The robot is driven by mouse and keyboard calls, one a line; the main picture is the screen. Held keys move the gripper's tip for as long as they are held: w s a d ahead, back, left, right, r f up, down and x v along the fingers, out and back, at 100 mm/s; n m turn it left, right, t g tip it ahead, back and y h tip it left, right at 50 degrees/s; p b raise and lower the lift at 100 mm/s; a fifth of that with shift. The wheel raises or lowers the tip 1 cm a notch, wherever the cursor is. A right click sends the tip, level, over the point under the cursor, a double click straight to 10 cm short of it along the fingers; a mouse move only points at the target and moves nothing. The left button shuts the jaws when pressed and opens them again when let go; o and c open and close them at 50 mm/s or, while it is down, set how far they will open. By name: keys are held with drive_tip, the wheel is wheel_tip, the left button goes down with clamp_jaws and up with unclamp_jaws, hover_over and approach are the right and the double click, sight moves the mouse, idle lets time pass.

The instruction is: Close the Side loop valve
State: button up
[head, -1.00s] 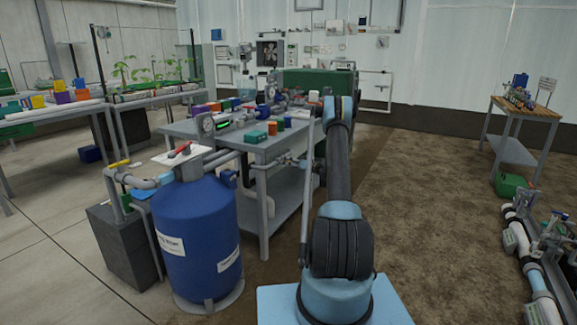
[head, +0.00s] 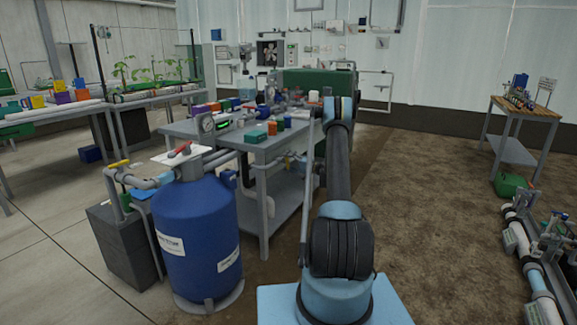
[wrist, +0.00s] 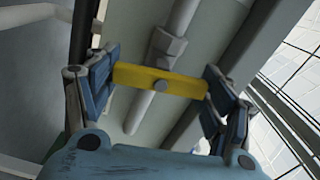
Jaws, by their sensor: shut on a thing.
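In the wrist view a yellow valve handle (wrist: 135,77) lies between the two blue-padded fingers of my gripper (wrist: 160,82), with a finger at each end. My gripper is shut on it. The handle has a round grey bolt at its middle and lies roughly crosswise to the grey pipe (wrist: 172,38) behind it. No label shows there, so I cannot tell the valve's name from the picture. In the head view my arm reaches forward to the right of the bench, and my gripper is too small and covered to make out.
A blue tank (head: 195,235) with a red-handled valve (head: 180,150) stands left of my arm. Another yellow handle (head: 118,163) is on the piping beside it. A grey bench (head: 262,150) carries a gauge (head: 207,124) and small boxes. Open soil floor (head: 430,190) lies to the right.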

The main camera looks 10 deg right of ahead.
drive_tip(key=shift+m, duration=1.1)
drive_tip(key=shift+f, duration=0.1)
drive_tip(key=o, duration=1.1)
drive_tip(key=shift+c, duration=0.2)
drive_tip(key=v, duration=1.2)
